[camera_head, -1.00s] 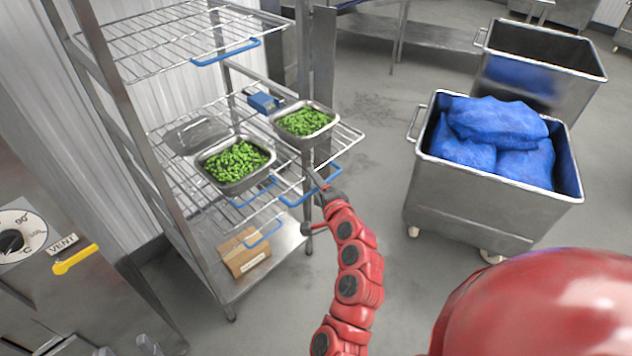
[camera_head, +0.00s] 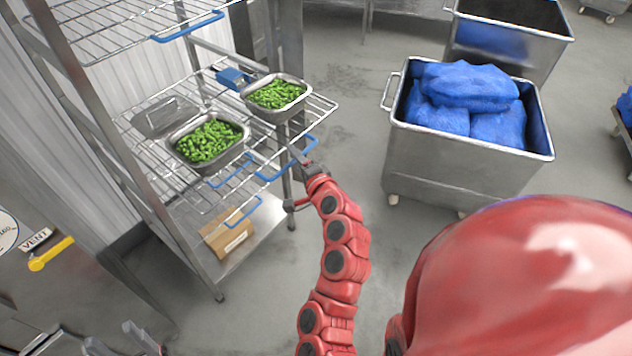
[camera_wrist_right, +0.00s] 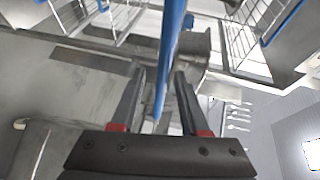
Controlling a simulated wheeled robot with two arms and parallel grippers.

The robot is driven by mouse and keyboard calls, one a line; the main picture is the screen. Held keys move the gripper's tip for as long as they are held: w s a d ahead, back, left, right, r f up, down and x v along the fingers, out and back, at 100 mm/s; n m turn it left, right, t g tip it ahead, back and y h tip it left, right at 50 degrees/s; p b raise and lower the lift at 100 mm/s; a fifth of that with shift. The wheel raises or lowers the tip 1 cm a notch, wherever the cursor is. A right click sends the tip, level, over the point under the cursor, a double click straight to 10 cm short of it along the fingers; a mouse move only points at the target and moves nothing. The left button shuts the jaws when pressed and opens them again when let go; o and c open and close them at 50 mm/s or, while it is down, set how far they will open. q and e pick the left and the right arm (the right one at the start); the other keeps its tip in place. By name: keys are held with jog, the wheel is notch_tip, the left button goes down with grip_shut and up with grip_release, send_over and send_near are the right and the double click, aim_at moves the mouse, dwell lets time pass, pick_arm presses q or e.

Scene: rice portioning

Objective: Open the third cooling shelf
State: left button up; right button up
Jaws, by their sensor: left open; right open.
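A metal rack holds wire shelves with blue handles. The top shelf's handle (camera_head: 188,27) is at the upper left. Lower down are a blue handle (camera_head: 268,176) by my right gripper, another handle (camera_head: 232,172) just left of it, and a lowest handle (camera_head: 243,212). My right gripper (camera_head: 299,158) is open at the nearer handle. In the right wrist view, a blue bar (camera_wrist_right: 170,50) runs between its open fingers (camera_wrist_right: 161,80); contact cannot be told. My left gripper (camera_head: 112,338) is open and empty at the lower left, away from the rack.
Steel trays of green vegetables (camera_head: 210,140) (camera_head: 274,94) rest on a wire shelf. A cardboard box (camera_head: 228,235) lies on the rack's bottom. A steel cart (camera_head: 470,165) with blue bags stands at right. Floor between rack and cart is clear.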

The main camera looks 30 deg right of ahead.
jog(key=s+r+p, duration=0.2)
jog(key=s+p, duration=0.6)
jog(key=s, duration=0.7)
jog(key=shift+a+r, duration=0.35)
